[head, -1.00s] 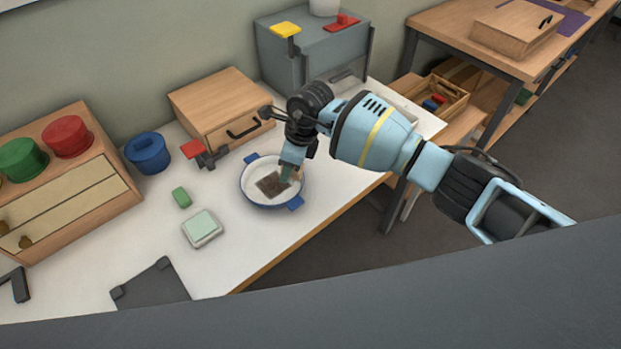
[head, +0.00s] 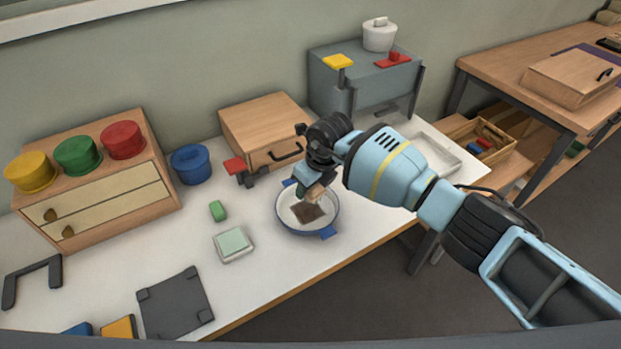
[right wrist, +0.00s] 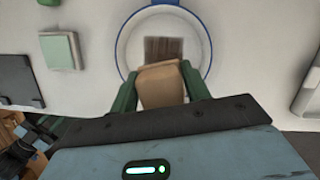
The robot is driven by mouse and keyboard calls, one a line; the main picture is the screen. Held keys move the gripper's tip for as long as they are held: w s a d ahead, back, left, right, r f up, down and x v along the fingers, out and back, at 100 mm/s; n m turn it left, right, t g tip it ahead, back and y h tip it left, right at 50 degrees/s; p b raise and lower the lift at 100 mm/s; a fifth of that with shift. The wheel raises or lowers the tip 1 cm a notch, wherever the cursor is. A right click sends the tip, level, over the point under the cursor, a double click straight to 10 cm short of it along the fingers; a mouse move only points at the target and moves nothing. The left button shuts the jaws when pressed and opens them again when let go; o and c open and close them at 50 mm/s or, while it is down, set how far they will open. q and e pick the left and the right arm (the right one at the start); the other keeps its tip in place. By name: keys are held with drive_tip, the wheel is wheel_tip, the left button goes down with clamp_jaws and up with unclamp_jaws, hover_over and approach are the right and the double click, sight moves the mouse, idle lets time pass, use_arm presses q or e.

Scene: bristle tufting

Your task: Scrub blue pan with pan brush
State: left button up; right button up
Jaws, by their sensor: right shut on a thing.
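The blue pan (head: 328,213) stands on the white table. It has a blue rim, blue side handles and a pale inside with a dark brown square patch (head: 306,213). My right gripper (head: 313,191) is over the pan's far part, shut on the pan brush (head: 315,195), of which a wooden block shows. In the right wrist view, the brush's tan block (right wrist: 161,86) sits between the green fingers, over the near part of the pan (right wrist: 126,45). The brown patch (right wrist: 163,49) shows just beyond it. The brush's underside and any contact with the pan are hidden. My left gripper is out of view.
A pale green square block (head: 233,244) and a small green block (head: 217,210) lie left of the pan. Behind are a wooden box (head: 262,125), a red-topped piece (head: 237,168) and a blue lidded pot (head: 190,164). A dark plate (head: 175,303) lies front left.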

drive_tip(key=shift+f, duration=2.85)
